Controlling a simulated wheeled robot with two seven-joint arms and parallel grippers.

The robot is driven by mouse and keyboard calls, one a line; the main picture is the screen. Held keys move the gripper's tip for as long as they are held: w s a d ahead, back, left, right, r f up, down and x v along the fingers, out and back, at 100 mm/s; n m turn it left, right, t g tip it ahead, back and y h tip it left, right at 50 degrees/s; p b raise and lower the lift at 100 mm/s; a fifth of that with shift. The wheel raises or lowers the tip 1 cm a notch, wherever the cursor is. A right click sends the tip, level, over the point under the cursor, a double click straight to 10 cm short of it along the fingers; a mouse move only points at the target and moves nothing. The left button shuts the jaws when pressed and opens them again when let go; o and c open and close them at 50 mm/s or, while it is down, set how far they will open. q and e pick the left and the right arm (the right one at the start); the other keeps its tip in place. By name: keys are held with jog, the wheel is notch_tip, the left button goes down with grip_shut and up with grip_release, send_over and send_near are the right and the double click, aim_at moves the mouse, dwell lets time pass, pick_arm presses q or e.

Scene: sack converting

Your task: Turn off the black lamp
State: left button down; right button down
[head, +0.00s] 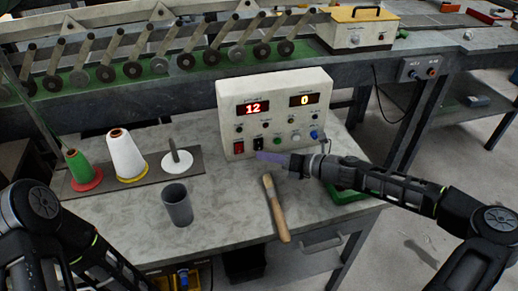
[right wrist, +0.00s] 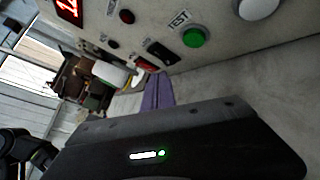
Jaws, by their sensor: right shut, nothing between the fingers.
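The black switch also shows in the right wrist view (right wrist: 161,53), beside the green button marked TEST (right wrist: 196,37). No separate black lamp is clear, and I cannot read the switch's position. My right gripper (head: 265,156), with purple fingers, is shut and empty just below and in front of the black switch. My left gripper is outside the view.
A wooden-handled tool (head: 275,208) lies in front of the box. A grey cup (head: 177,205) and a board with thread cones (head: 126,155) stand left. A green tray (head: 346,196) sits at right, below my right arm. The bench's middle front is mostly clear.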

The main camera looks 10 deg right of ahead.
jog(key=shift+w, duration=0.15)
dwell(0.4)
jog(key=shift+w, duration=0.3)
jog(key=shift+w+p, duration=0.25)
jog(key=shift+p, duration=0.1)
dwell(0.6)
jog(key=shift+s+p, duration=0.3)
jog(key=shift+p, duration=0.05)
jog(key=shift+s, duration=0.4)
jog(key=shift+s+p, duration=0.1)
jog(key=shift+p, duration=0.25)
